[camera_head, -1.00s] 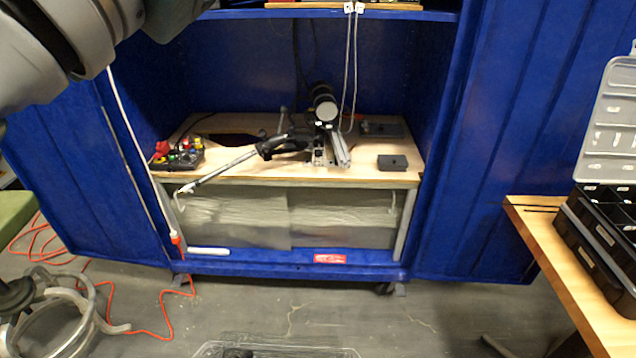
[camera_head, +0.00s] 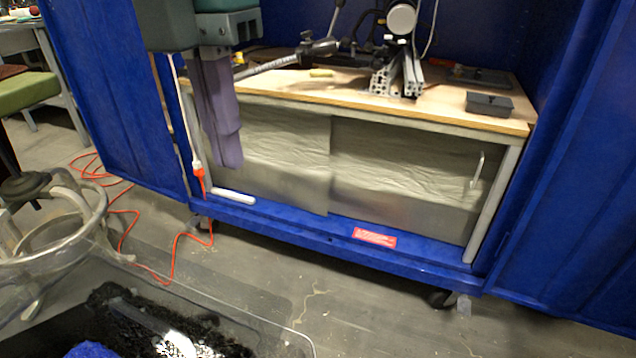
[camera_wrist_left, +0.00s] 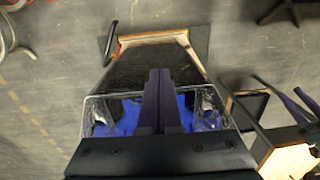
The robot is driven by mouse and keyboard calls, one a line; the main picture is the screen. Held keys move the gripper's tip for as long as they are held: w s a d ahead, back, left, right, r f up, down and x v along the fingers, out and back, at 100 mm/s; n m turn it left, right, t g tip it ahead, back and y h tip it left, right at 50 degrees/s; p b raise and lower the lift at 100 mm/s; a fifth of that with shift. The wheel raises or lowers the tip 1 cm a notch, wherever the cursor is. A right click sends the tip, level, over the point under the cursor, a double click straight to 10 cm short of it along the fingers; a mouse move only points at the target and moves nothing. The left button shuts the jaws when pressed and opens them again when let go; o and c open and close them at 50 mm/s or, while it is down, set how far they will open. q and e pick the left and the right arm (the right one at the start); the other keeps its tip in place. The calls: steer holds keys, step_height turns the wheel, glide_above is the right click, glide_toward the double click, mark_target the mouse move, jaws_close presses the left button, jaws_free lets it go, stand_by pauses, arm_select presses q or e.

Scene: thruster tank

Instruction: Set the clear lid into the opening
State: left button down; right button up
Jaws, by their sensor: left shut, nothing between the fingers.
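A clear tank (camera_head: 262,322) stands at the bottom left of the head view, cut off by the frame edge. It holds black gravel (camera_head: 215,335) and something blue (camera_head: 92,350). My left gripper (camera_head: 229,163) hangs at the upper left of the head view, its purple fingers pointing down, shut and empty. In the left wrist view the shut fingers (camera_wrist_left: 160,72) pass over a clear-walled box (camera_wrist_left: 90,104) with blue inside. I cannot make out a separate clear lid or tell its opening. My right gripper is not in view.
A blue cabinet (camera_head: 585,150) stands behind, with a wooden worktop (camera_head: 440,108) carrying tools and a small dark box (camera_head: 489,104). An orange cable (camera_head: 175,262) lies on the floor. A round metal-framed stool (camera_head: 60,220) is at the left.

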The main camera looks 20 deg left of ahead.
arm_select(q)
steer(key=s+a+f+b, duration=0.1)
steer(key=s+f, duration=0.3)
steer(key=f, duration=0.6)
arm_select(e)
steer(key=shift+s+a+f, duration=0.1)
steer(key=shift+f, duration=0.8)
arm_select(q)
steer(key=shift+s, duration=0.1)
